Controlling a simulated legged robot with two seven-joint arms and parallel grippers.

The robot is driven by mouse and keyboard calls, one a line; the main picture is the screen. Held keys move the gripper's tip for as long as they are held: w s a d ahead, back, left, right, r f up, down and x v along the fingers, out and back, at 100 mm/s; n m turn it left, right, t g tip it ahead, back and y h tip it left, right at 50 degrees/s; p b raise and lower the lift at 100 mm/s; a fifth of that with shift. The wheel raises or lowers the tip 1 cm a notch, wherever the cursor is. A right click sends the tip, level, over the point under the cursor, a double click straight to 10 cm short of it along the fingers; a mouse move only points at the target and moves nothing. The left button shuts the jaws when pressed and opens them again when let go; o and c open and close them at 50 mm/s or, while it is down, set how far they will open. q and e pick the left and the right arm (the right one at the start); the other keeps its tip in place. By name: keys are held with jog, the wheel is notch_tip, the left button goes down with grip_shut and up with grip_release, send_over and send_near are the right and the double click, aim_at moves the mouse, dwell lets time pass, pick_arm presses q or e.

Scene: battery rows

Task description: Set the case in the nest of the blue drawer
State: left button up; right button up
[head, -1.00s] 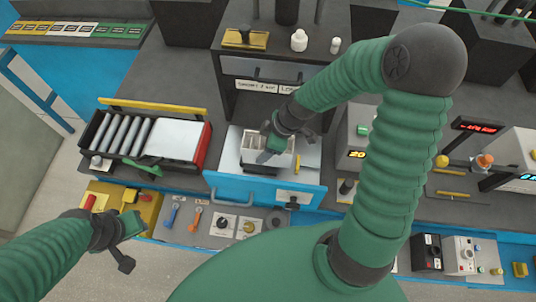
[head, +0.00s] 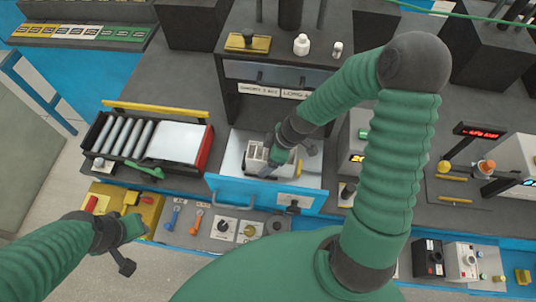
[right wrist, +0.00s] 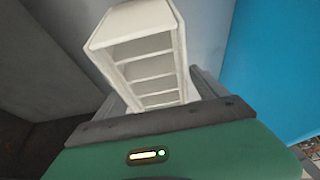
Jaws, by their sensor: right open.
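The case (head: 256,153) is a pale, open box with several compartments. It sits in the pulled-out blue drawer (head: 262,192), and my right gripper (head: 269,168) is over its right part. In the right wrist view the case (right wrist: 140,62) rises tilted in the picture between my right gripper's spread fingers (right wrist: 165,95). The right gripper is open; I cannot tell whether a finger touches the case. The nest is hidden under the case and gripper, so the fit cannot be seen. My left gripper (head: 131,229) hangs at the front left, its jaws too unclear to read.
A tray of grey cylinders (head: 122,136) with a red end stands left of the drawer. A yellow piece (head: 298,167) is at the drawer's right. A dark shelf unit (head: 270,105) rises behind. Knobs and switches (head: 222,227) line the front edge.

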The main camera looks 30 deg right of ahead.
jog(key=v, duration=1.2)
jog(key=shift+p, duration=0.3)
